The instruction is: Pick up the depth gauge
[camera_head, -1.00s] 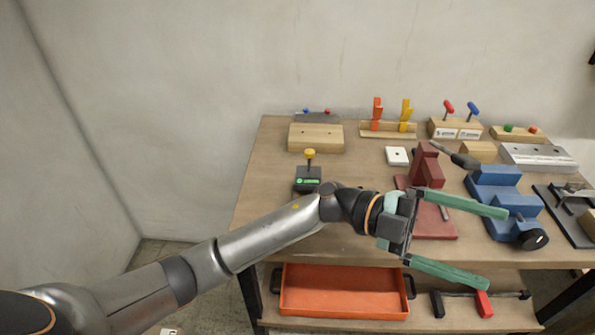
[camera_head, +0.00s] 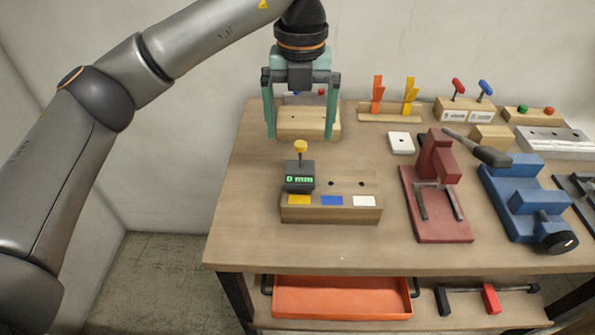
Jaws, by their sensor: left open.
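The depth gauge (camera_head: 300,176) is a small dark block with a green "0 mm" display and a yellow knob on top. It is at the left end of a wooden block (camera_head: 330,214) with dark holes and yellow, blue and white labels. My left gripper (camera_head: 300,136) points down with its two green fingers wide apart and nothing between them. Its fingertips appear just above the yellow knob in the picture, one to each side; how far above or behind the gauge they are is hard to tell. My right gripper is not in view.
Behind the fingers stands another wooden block (camera_head: 308,122). A red clamp fixture (camera_head: 438,190) and a blue vise (camera_head: 522,200) stand to the right. A white plate (camera_head: 401,143) lies near the middle. The wooden table's (camera_head: 300,248) front strip is clear.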

